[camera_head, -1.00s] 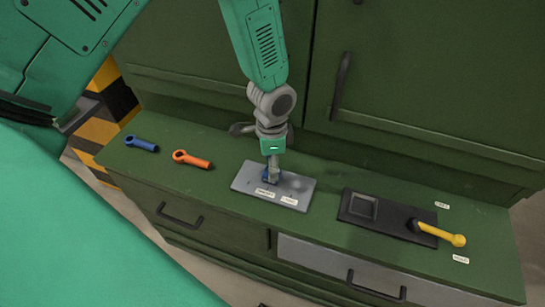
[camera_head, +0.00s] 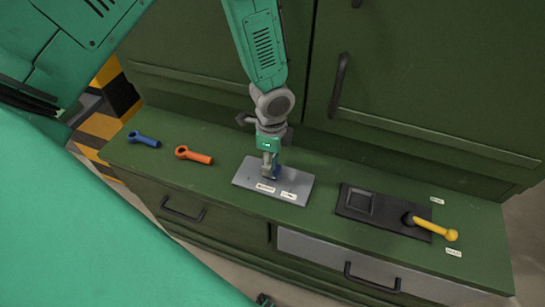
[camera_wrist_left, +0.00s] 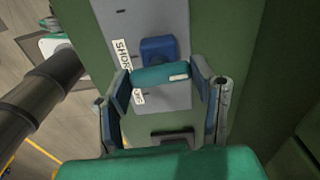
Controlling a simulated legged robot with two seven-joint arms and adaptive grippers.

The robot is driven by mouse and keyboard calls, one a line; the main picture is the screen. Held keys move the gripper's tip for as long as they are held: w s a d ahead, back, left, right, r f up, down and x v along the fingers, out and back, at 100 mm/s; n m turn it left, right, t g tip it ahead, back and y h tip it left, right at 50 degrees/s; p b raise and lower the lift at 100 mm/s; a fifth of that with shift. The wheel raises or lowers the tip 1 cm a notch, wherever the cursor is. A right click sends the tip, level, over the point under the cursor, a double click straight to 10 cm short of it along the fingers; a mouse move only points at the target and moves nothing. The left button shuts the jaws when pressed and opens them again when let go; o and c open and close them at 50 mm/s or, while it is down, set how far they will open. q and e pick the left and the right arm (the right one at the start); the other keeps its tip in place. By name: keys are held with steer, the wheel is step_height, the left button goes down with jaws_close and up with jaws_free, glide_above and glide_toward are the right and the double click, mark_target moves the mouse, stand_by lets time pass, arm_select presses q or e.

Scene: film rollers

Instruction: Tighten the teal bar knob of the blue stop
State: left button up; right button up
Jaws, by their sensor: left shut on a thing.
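The blue stop (camera_wrist_left: 158,49) sits on a grey plate (camera_head: 245,179) on the green cabinet top. The teal bar knob (camera_wrist_left: 160,75) lies crosswise in front of the stop in the left wrist view. My left gripper (camera_wrist_left: 163,85) has one finger at each end of the bar and is shut on it. In the head view my left gripper (camera_head: 269,170) points down at the plate and hides most of the stop and knob. A small dark piece at the bottom edge of the head view may be part of my right gripper; its jaws cannot be made out.
A blue wrench-like piece (camera_head: 143,139) and an orange one (camera_head: 195,155) lie left of the plate. A dark panel (camera_head: 385,213) with a yellow-handled lever (camera_head: 436,230) lies to the right. Cabinet doors with a handle (camera_head: 340,85) rise behind. Drawers are below.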

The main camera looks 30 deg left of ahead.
arm_select(q)
steer(key=shift+w, duration=0.15)
steer(key=o, duration=1.2)
steer(key=shift+c, duration=0.2)
steer(key=shift+r, duration=0.2)
step_height(320, 180, up, 12)
steer(key=shift+f, duration=0.25)
